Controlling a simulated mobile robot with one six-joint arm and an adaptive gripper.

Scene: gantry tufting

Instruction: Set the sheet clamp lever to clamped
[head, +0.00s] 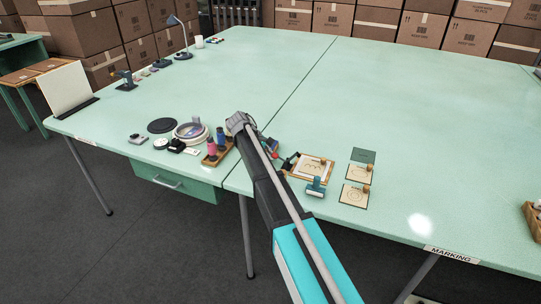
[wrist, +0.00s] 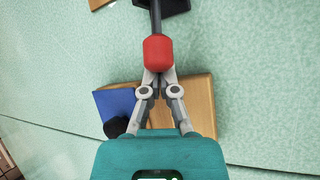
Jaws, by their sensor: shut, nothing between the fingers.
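The sheet clamp lever shows in the wrist view as a dark rod (wrist: 156,17) ending in a red knob (wrist: 158,52). The rod runs up to a black base (wrist: 175,6) at the top edge, partly cut off. My gripper (wrist: 159,74) is shut and empty, its fingertips right at the near end of the red knob. I cannot tell whether they touch it. In the head view the black clamp (head: 290,160) sits at the left edge of a wooden frame (head: 327,176) holding a pale sheet. My arm hides part of this area.
In the wrist view a wooden block (wrist: 202,98) and a blue piece (wrist: 113,103) lie beneath my gripper. In the head view a spool rack (head: 212,160) stands left of my arm, and a teal stamp (head: 316,187) stands right. The table's right half is mostly clear.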

